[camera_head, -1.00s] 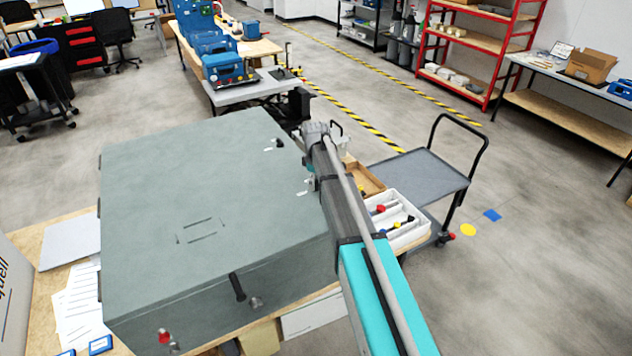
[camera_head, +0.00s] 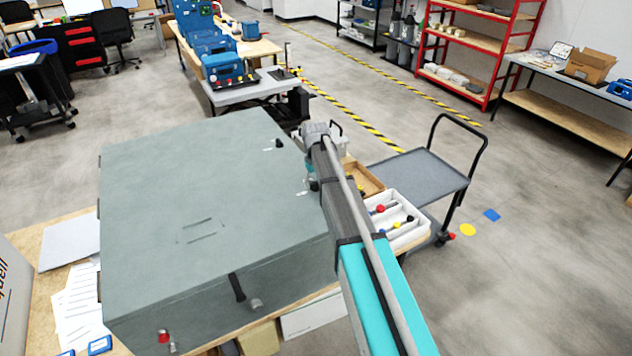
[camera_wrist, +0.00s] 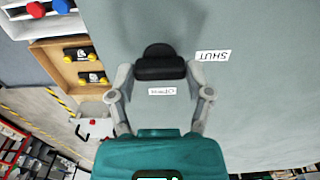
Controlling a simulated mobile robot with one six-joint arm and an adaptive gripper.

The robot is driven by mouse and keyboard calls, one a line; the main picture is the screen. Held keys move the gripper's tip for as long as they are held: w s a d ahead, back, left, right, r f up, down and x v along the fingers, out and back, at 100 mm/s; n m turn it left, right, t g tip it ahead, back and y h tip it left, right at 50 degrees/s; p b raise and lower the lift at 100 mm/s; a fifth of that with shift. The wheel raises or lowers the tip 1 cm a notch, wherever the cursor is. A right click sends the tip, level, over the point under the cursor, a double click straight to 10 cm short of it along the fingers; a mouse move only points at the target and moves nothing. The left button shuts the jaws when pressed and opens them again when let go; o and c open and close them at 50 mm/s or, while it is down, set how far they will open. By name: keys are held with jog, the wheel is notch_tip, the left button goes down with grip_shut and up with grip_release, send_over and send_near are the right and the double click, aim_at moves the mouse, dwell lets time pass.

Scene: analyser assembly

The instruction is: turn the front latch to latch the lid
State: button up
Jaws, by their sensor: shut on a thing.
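The grey analyser box has a closed-looking flat lid (camera_head: 200,190). In the wrist view, my gripper (camera_wrist: 160,72) has its two grey fingers on either side of a black latch knob (camera_wrist: 160,62), shut on it. A small label reading OPEN (camera_wrist: 162,91), upside down, lies between the fingers below the knob. A label reading SHUT (camera_wrist: 212,55), also upside down, lies to the right of the knob. In the head view, this latch is at the lid's right edge, and my arm partly hides it and the gripper.
A white tray (camera_head: 408,232) and a wooden tray (camera_head: 365,182) with small parts lie right of the box. A grey cart (camera_head: 425,170) stands beyond them. Papers (camera_head: 80,300) lie left of the box. A black handle (camera_head: 237,287) is on the near face.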

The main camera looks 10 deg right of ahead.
dwell(0.4)
jog(key=o, duration=1.1)
jog(key=shift+o, duration=0.2)
jog(key=shift+r, duration=0.1)
